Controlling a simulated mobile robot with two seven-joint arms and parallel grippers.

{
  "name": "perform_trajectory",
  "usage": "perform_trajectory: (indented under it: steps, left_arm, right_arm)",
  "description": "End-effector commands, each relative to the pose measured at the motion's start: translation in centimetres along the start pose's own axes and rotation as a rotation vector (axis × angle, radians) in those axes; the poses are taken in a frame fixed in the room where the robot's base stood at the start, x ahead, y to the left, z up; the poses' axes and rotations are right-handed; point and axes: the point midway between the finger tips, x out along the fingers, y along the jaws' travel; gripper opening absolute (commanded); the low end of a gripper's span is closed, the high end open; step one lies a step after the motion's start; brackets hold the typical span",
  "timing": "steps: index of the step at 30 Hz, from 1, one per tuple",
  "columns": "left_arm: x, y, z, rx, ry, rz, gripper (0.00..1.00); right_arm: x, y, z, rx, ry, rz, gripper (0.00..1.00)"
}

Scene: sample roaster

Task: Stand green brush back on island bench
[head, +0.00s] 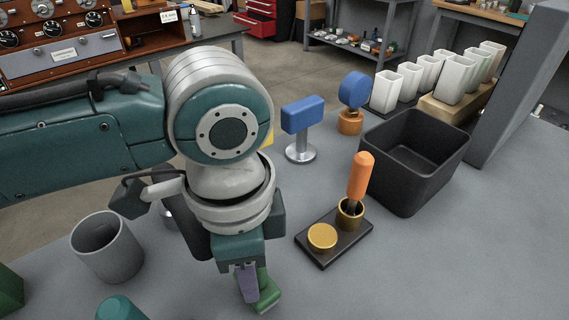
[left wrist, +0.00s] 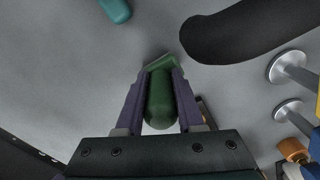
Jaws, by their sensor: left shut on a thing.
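The green brush (head: 267,292) is between the purple fingers of my left gripper (head: 250,283), low over the grey island bench (head: 420,270) near its front. In the left wrist view, the fingers (left wrist: 160,100) close on both sides of the brush's rounded green handle (left wrist: 160,98), and a flatter green part (left wrist: 160,62) shows beyond the fingertips. The brush looks roughly upright in the head view, with its wider end down. I cannot tell whether it touches the bench. My right gripper is not in view.
A grey cup (head: 105,250) stands left of the gripper, a teal rounded object (head: 120,309) at the front. Right are a black base (head: 322,260) with an orange-handled tool (head: 360,175), a black bin (head: 410,165) and a blue-topped stand (head: 302,118). The bench's right front is clear.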

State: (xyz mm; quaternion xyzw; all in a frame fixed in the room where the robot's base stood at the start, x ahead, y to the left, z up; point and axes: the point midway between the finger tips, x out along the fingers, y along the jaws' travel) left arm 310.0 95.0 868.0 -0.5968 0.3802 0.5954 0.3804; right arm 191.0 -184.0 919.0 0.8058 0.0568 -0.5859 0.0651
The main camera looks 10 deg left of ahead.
Motion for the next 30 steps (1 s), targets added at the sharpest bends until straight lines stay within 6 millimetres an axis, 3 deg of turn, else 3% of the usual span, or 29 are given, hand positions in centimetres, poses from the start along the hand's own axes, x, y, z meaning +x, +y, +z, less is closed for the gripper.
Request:
perform_trajectory:
  steps: [3,4,12,22,30]
  left_arm:
    - [0.3,0.0,0.0,0.000,0.000,0.000,0.00]
    - [0.3,0.0,0.0,0.000,0.000,0.001,0.38]
    - [0.3,0.0,0.0,-0.001,0.000,0.000,0.67]
    - [-0.5,-0.1,-0.1,-0.001,0.002,-0.001,0.67]
    - [-6.2,-0.1,-0.1,0.000,0.004,-0.003,0.67]
  right_arm:
    - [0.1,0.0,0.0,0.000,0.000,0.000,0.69]
    - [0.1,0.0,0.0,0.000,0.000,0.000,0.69]
    - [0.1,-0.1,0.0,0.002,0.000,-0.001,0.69]
    - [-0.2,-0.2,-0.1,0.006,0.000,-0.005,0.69]
    - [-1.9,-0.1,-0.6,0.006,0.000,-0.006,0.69]
